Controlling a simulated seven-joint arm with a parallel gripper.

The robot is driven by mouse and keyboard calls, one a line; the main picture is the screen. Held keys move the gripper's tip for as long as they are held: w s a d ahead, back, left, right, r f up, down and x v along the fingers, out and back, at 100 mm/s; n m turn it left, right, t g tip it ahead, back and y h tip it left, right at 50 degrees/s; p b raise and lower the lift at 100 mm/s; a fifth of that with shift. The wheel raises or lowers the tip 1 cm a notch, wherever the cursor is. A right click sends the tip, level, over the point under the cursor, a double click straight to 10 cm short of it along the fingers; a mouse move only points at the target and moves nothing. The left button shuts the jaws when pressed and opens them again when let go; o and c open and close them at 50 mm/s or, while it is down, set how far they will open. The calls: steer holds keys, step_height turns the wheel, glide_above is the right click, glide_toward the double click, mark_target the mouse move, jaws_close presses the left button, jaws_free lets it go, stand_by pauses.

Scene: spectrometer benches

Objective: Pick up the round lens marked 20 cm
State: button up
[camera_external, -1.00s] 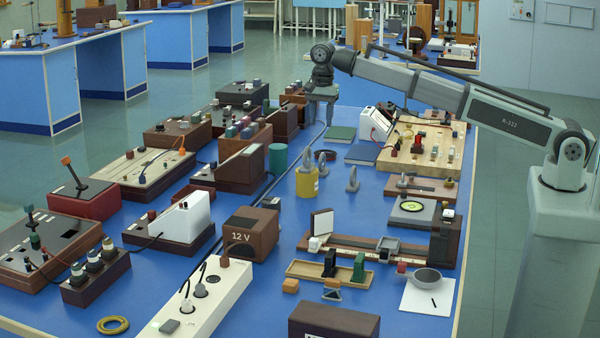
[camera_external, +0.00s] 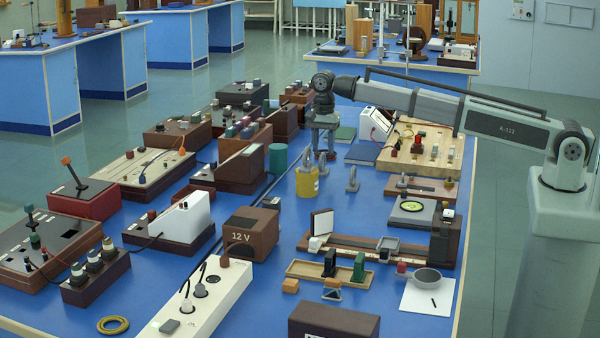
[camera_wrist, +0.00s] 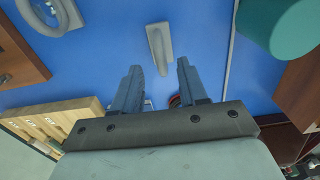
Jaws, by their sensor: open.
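My gripper (camera_external: 324,157) points down over the blue table, behind the yellow can (camera_external: 307,184). In the wrist view my gripper (camera_wrist: 159,68) has its two fingers apart. A grey upright piece on a foot (camera_wrist: 159,48), likely a lens mount seen nearly edge-on, stands just beyond the fingertips. A grey ring-shaped lens mount (camera_wrist: 57,12) is cut off at the top left; it looks like the mount (camera_external: 352,181) right of the can. Another grey mount (camera_external: 309,161) shows just behind the can. A small red and dark thing (camera_wrist: 174,101) is partly hidden by a finger. No 20 cm marking is legible.
A teal cylinder (camera_external: 277,160) stands left of my gripper, also at the wrist view's top right (camera_wrist: 278,22). A pale wooden board (camera_external: 447,146) with knobs lies to the right. A cable runs along the table. Blue table is bare between the mounts.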

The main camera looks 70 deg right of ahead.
mark_target(322, 158)
steer(key=f, duration=0.4)
steer(key=shift+w+a+f, duration=0.1)
steer(key=shift+a+f, duration=0.1)
steer(key=shift+f, duration=0.2)
jaws_close()
